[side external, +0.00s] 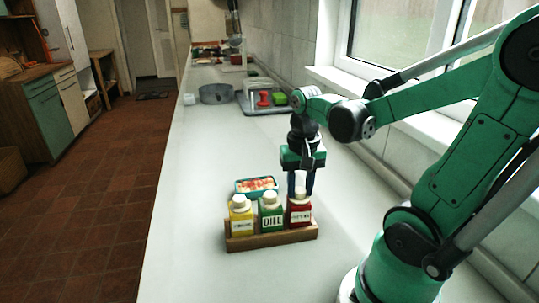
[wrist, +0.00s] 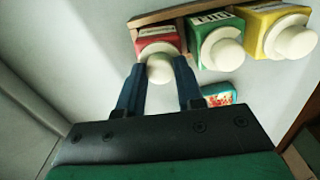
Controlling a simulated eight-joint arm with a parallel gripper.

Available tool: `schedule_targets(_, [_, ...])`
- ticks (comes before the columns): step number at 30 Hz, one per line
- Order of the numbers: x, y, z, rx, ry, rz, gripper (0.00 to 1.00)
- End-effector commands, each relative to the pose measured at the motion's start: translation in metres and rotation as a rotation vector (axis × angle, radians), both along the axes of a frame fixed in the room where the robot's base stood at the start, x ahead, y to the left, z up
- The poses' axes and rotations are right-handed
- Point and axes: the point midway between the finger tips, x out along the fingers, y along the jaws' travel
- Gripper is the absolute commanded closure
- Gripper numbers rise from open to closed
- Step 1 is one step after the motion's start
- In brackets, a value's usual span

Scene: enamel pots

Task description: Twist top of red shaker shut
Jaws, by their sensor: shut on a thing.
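The red shaker (side external: 299,213) stands upright at the right end of a wooden rack, with a label on its front. It also shows at the top of the wrist view (wrist: 156,34). Its white top (wrist: 160,68) sits between the two blue fingers of my gripper (wrist: 160,76). My gripper (side external: 300,190) points down from above and is shut on this white top. The fingers hide part of the top in the side view. I cannot tell how far the top is turned.
The wooden rack (side external: 271,240) also holds a green shaker (side external: 271,217) and a yellow shaker (side external: 241,222), both white-topped, close on the left. A teal dish (side external: 256,185) lies behind them. A grey pot (side external: 216,94) stands far back. The counter left of the rack is clear.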

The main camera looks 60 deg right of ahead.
Motion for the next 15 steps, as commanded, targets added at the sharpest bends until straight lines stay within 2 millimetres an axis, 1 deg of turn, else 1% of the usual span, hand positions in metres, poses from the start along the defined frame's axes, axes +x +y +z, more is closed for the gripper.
schedule_targets(5, [0.0001, -0.0001, 0.0, 0.0, 0.0, -0.001, 0.94])
schedule_targets(7, [0.0001, -0.0001, 0.0, 0.0, 0.0, -0.039, 0.94])
schedule_targets(8, [0.0001, -0.0001, 0.0, 0.0, 0.0, -0.071, 0.94])
schedule_targets(15, [0.0001, -0.0001, 0.0, 0.0, 0.0, -0.473, 0.94])
